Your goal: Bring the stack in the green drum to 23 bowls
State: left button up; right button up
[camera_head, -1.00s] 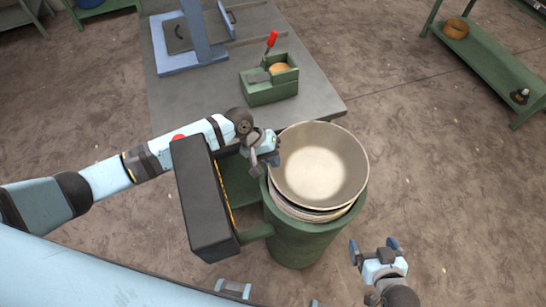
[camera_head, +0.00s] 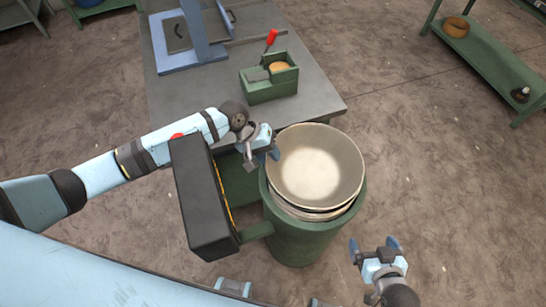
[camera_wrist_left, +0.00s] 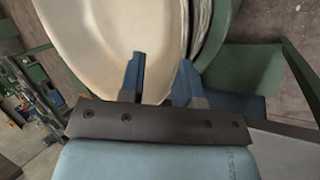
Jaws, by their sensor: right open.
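The green drum (camera_head: 298,243) stands in the middle of the head view. A stack of pale bowls sits in it, its top bowl (camera_head: 312,175) rising above the drum's rim; the lower bowls show only as edges, so their number is hidden. My left gripper (camera_head: 262,160) is open at the left side of the top bowl's rim. In the left wrist view my left gripper (camera_wrist_left: 160,78) has its blue fingers apart, with the bowl's edge (camera_wrist_left: 177,50) just beyond and between them. My right gripper (camera_head: 375,246) is open and empty, right of the drum and apart from it.
A dark box-shaped unit (camera_head: 203,198) is attached at the drum's left. Behind is a grey table (camera_head: 220,85) with a green device (camera_head: 269,80) that has a red-handled lever. A green bench (camera_head: 490,62) stands at the far right.

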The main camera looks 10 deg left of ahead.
pick_arm(q)
jog(key=v, duration=1.2)
jog(key=shift+b, duration=0.4)
